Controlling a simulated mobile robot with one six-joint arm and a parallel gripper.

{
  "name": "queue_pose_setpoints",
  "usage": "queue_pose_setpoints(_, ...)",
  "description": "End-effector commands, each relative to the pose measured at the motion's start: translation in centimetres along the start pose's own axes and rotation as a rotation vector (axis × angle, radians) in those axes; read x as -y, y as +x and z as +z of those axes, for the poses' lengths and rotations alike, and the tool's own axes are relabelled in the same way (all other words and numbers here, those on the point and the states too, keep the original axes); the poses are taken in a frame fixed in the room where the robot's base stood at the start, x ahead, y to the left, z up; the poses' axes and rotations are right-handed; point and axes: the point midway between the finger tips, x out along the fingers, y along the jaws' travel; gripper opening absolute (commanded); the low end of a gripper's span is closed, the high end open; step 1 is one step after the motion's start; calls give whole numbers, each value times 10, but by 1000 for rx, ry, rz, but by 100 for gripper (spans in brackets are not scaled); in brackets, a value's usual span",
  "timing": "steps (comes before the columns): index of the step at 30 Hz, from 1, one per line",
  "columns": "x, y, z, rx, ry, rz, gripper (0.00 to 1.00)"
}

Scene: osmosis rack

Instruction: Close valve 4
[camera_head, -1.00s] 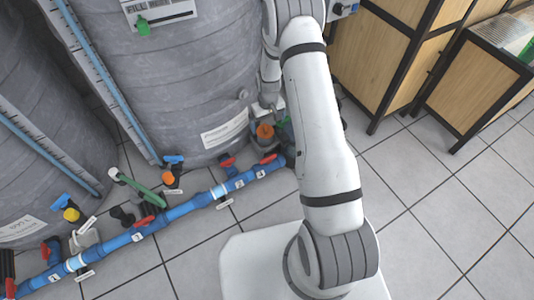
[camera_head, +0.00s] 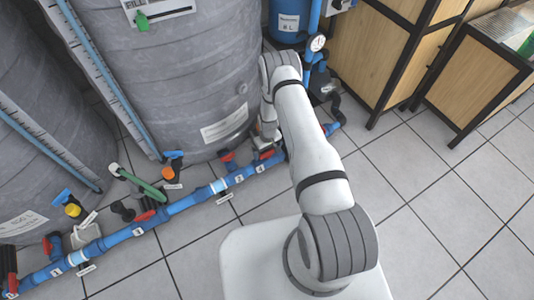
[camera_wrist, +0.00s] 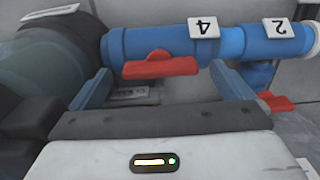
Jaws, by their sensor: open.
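Valve 4 has a red handle (camera_wrist: 160,67) that lies roughly along its blue pipe in the wrist view. A white label "4" (camera_wrist: 204,27), upside down there, sits on the pipe beside it. My gripper (camera_wrist: 160,76) is open, with one finger to the left and one to the right of the handle. I see no clear contact, and the gap in depth is hard to judge. In the head view, the handle (camera_head: 264,154) is partly visible beside my wrist, and the fingers are hard to make out.
A second red handle (camera_wrist: 276,101) is close to the right finger, by label "2" (camera_wrist: 280,28). A large grey tank (camera_head: 190,85) stands behind the pipe. A blue vessel (camera_head: 289,22) and pressure gauge (camera_head: 318,42) are beyond. The tiled floor (camera_head: 430,200) at right is clear.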

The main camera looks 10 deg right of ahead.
Motion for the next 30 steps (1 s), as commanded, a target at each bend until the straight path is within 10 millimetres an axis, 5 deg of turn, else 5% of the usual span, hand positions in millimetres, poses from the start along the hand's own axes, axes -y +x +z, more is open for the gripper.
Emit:
queue_pose_setpoints(13, 0, 16, 0, 0, -1, 0, 100)
queue_pose_setpoints(30, 5, 15, -2, 0, -4, 0, 55)
